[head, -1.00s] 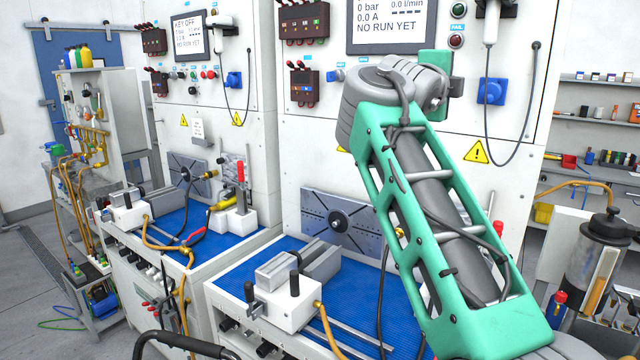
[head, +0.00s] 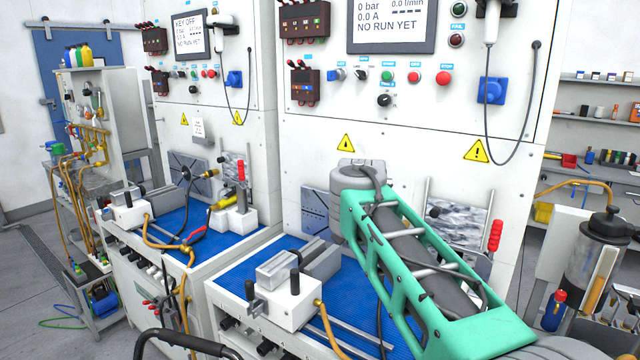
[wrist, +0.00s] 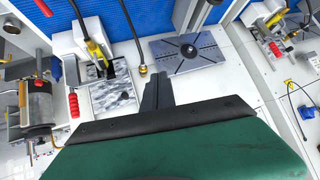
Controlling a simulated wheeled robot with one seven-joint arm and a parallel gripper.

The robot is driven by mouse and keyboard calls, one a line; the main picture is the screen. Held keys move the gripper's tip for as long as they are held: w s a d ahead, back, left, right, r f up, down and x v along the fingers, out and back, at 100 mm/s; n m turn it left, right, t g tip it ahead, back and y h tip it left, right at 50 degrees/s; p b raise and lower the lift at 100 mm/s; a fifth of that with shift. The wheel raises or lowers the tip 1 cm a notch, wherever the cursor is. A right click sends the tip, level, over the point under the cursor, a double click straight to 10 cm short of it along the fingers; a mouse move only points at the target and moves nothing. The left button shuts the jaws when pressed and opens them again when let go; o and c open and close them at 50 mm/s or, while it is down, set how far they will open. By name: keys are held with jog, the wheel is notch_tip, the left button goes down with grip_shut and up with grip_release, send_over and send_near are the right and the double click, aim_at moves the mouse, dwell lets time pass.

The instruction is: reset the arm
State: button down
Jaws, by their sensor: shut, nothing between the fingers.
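My green arm link (head: 415,265) reaches across the right test bench in the head view, and the gripper itself is hidden there. In the wrist view my gripper (wrist: 157,90) shows as dark fingers closed together, with nothing held. The fingers stand in front of the white bench panel, between a grey slotted plate (wrist: 188,50) and a mottled metal plate (wrist: 113,96). I cannot tell how far they are from the panel.
The right bench's blue mat (head: 345,293) carries a grey vise (head: 298,268) beside the arm. A red-handled clamp (head: 495,236) stands right of the arm. The control panel's buttons (head: 415,77) are unobstructed. A second bench (head: 205,218) stands to the left.

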jog(key=s+f+n+g+y, duration=0.2)
jog(key=s+f+n+g, duration=0.4)
jog(key=s+f, duration=1.5)
jog(key=s+d+f+g, duration=0.15)
jog(key=s+f, duration=0.35)
jog(key=s, duration=0.6)
jog(key=shift+m+t, duration=0.6)
jog(key=shift+t, duration=0.15)
jog(key=d+r, duration=0.1)
jog(key=d, duration=0.1)
jog(key=s+d+r, duration=0.1)
jog(key=r, duration=0.1)
jog(key=shift+d+r, duration=0.25)
jog(key=shift+d, duration=0.15)
